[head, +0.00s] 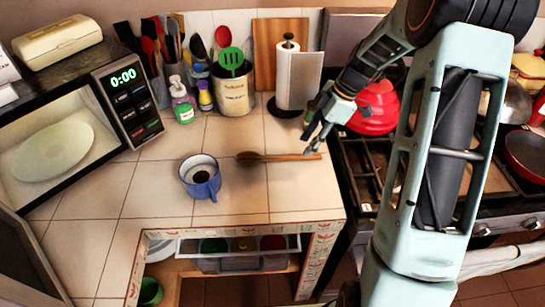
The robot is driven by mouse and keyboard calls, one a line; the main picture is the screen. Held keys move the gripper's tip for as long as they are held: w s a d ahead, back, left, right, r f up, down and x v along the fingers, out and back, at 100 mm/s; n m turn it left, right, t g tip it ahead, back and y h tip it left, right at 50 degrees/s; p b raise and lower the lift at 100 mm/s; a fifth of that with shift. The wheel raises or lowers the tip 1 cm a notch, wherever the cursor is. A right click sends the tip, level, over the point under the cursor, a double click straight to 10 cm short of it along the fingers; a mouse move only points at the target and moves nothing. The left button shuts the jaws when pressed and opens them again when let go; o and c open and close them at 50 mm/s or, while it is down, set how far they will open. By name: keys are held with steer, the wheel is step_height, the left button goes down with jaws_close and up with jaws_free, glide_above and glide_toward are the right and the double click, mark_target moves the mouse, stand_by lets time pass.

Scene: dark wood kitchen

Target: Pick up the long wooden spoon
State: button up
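The long wooden spoon (285,157) lies flat on the tiled counter (230,205), its darker bowl to the left and its handle pointing right. My gripper (311,145) is at the right end of the picture's counter area, above or beside the handle's tip. Its fingers look apart, with nothing seen between them. I cannot tell from this view whether a finger touches the handle.
A blue cup (201,183) stands left of the spoon. A paper towel holder (297,82), a utensil crock (233,90) and bottles stand behind. A drawer (240,262) below is open.

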mark_target(299, 156)
steer(key=p+x, duration=0.1)
steer(key=x, duration=0.4)
steer(key=shift+w+d, duration=0.2)
steer(key=shift+c, duration=0.4)
jaws_close()
